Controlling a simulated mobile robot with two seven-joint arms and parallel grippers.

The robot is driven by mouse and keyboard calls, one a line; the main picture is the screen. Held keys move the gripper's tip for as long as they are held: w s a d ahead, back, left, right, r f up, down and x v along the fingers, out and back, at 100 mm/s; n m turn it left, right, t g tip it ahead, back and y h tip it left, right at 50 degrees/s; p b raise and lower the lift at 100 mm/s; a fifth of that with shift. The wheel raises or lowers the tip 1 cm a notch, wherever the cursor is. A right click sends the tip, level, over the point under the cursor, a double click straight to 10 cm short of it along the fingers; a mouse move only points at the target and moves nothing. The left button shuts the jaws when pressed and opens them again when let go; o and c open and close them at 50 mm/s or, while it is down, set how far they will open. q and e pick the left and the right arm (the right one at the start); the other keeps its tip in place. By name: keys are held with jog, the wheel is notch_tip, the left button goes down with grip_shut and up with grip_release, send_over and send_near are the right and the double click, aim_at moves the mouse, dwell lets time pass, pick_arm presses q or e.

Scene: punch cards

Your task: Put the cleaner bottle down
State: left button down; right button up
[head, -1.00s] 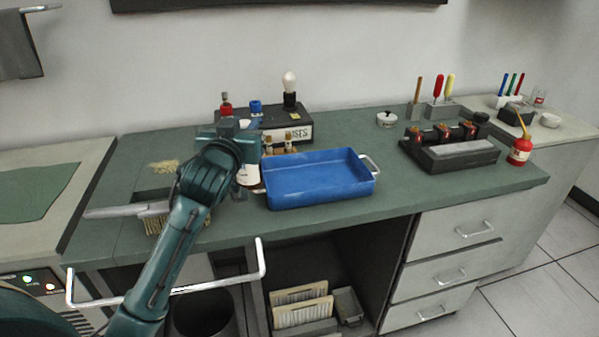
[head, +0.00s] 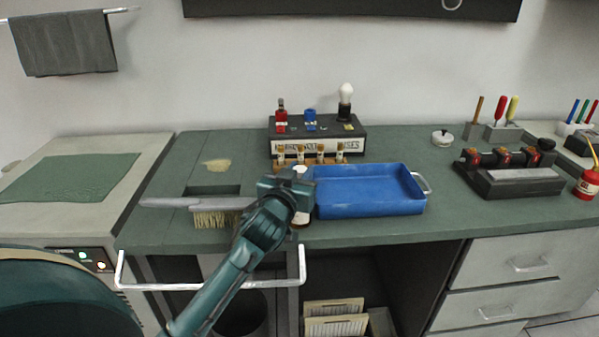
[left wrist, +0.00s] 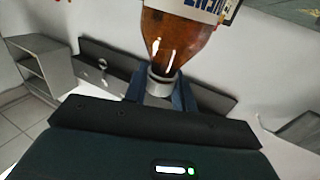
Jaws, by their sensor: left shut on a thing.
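The cleaner bottle (left wrist: 178,38) is amber glass with a pale label and a grey collar at its neck, seen in the left wrist view. My left gripper (left wrist: 160,92) is shut on it at the neck. In the head view my left gripper (head: 287,190) is over the green bench, by the left end of the blue tray. Part of the bottle (head: 300,218) shows below it, near the tray's front left corner. The arm hides the rest. I cannot tell whether its base touches the bench. My right gripper is not in view.
The blue tray (head: 368,205) stands right of the bottle. A brush (head: 217,218) lies left of the gripper. A rack of small corked vials (head: 310,157) and a black box (head: 318,133) stand behind. Bare green bench (head: 395,145) lies behind the tray.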

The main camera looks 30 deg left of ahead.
pick_arm(q)
jog(key=c, duration=1.1)
grip_release()
jog(key=shift+c, duration=0.2)
